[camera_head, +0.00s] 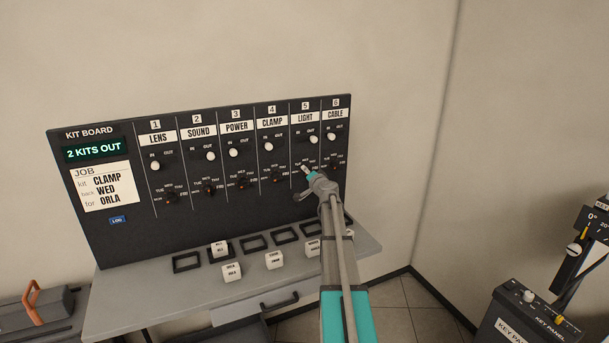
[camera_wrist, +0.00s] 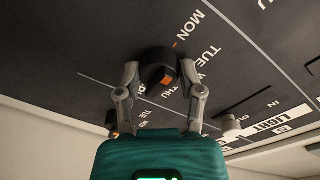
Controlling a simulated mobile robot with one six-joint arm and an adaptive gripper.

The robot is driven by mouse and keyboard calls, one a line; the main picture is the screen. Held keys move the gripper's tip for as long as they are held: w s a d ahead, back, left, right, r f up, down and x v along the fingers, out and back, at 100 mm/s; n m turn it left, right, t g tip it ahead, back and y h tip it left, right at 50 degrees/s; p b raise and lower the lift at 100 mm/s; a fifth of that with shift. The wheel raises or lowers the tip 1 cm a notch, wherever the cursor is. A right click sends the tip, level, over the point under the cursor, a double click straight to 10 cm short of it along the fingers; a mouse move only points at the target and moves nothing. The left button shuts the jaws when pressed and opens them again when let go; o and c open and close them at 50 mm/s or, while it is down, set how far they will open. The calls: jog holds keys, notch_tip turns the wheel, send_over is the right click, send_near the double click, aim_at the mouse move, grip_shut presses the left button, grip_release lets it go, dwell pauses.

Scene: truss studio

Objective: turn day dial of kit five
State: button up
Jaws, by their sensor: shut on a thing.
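Kit five is the LIGHT column on the black kit board (camera_head: 90,225); its white slider knob (camera_head: 313,139) is on the OUT side. My gripper (camera_head: 308,178) reaches the lower part of this column and covers most of its day dial in the head view. In the wrist view the dial is a round black knob (camera_wrist: 158,66) with orange marks. My gripper (camera_wrist: 163,76) is shut on it, one finger on each side. Day words MON, TUE and THU show nearby. I cannot tell for certain which day the dial points at.
A screen (camera_head: 95,149) reads "2 KITS OUT". The job card (camera_head: 106,187) reads CLAMP, WED, ORLA. Neighbouring dials, such as the CLAMP dial (camera_head: 276,176), sit close by. White labelled blocks (camera_head: 231,272) and dark frames lie on the grey shelf (camera_head: 150,295) below. A key panel (camera_head: 530,320) stands at right.

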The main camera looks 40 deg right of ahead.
jog(key=o, duration=1.2)
jog(key=shift+w+a, duration=0.1)
jog(key=shift+c, duration=0.2)
jog(key=shift+s, duration=0.25)
